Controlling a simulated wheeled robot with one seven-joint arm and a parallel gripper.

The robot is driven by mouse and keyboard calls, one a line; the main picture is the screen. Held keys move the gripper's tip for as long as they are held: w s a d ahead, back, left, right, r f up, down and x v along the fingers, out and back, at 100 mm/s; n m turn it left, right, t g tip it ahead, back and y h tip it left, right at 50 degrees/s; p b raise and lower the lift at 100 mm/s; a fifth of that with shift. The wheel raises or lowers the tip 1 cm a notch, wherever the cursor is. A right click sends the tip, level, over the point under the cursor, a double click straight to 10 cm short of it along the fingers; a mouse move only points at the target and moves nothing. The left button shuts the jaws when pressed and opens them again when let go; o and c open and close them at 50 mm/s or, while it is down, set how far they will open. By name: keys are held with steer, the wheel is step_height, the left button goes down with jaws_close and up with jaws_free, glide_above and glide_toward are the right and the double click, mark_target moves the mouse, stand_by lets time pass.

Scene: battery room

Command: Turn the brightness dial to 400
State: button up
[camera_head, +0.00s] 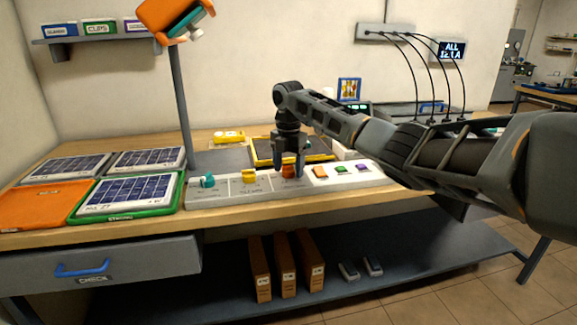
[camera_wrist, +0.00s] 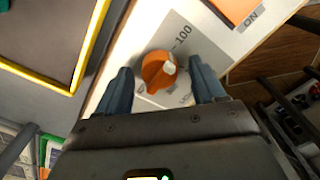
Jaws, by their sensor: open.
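The control panel (camera_head: 224,192) is a long pale strip at the front of the workbench. It carries a teal dial (camera_head: 208,181), a yellow dial (camera_head: 249,176) and an orange dial (camera_head: 289,171). The orange dial also shows in the wrist view (camera_wrist: 157,71), with a pale spot on its right side and a printed scale around it; "100" is readable, other marks are partly hidden. My gripper (camera_head: 289,173) is open and points down over the orange dial. In the wrist view its fingers (camera_wrist: 158,82) stand on either side of the dial, with gaps visible. I cannot tell which dial is brightness.
Orange, green and purple buttons (camera_head: 340,169) sit on the panel right of the dials. A yellow-edged tray (camera_head: 262,163) lies behind. Solar panels (camera_head: 127,194) cover the bench's left, near a lamp post (camera_head: 181,110). A drawer (camera_head: 105,262) and a lower shelf (camera_head: 400,262) are below.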

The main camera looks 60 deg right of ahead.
steer(key=c, duration=1.1)
steer(key=shift+o, duration=0.2)
